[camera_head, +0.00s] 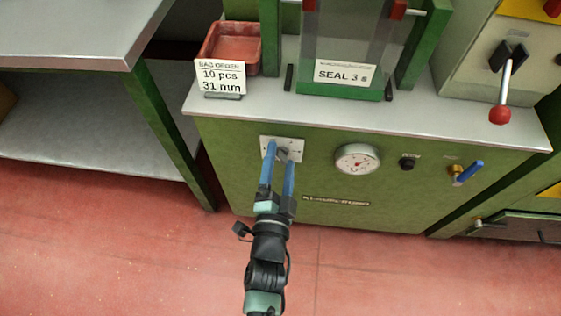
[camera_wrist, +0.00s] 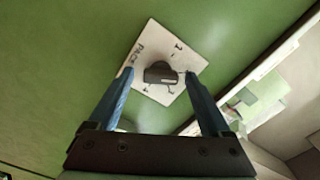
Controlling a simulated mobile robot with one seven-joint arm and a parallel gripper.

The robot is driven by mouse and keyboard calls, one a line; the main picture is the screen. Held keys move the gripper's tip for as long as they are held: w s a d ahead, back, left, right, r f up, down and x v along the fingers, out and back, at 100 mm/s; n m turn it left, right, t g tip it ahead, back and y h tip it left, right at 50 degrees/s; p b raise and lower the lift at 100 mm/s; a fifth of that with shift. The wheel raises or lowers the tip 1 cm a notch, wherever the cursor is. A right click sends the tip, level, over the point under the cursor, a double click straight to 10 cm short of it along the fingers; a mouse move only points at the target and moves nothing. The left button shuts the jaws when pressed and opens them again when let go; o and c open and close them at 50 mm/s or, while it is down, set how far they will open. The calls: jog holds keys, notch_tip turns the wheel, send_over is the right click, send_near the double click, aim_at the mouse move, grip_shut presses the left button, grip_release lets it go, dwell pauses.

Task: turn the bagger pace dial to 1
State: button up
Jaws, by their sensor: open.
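The pace dial is a dark knob (camera_wrist: 160,73) on a white square plate (camera_wrist: 147,57) marked PACE, on the front of the green machine. In the head view the plate (camera_head: 297,146) is partly covered by my gripper, and the knob (camera_head: 283,154) shows between the fingers. My gripper (camera_head: 280,155) has two blue fingers, open and pointing at the plate. In the wrist view my gripper (camera_wrist: 158,75) has one finger on each side of the knob, with visible gaps. The small plate marks are hard to read, and I cannot tell the dial's setting.
A round gauge (camera_head: 357,159), a black knob (camera_head: 407,162) and a blue-handled valve (camera_head: 467,172) are right of the dial. Above are a red tray (camera_head: 233,46), a "SEAL 3 s" sign (camera_head: 344,74) and a red-balled lever (camera_head: 501,112). The red floor in front is clear.

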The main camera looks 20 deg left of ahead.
grip_shut()
dwell(0.5)
jog(key=shift+n, duration=0.3)
jog(key=n+p, duration=0.2)
jog(key=n, duration=0.3)
jog(key=shift+r+n, duration=0.15)
jog(key=shift+n, duration=0.15)
jog(key=n+p, duration=0.1)
jog(key=n, duration=0.4)
jog(key=shift+n, duration=0.3)
jog(key=shift+a, duration=0.1)
grip_release()
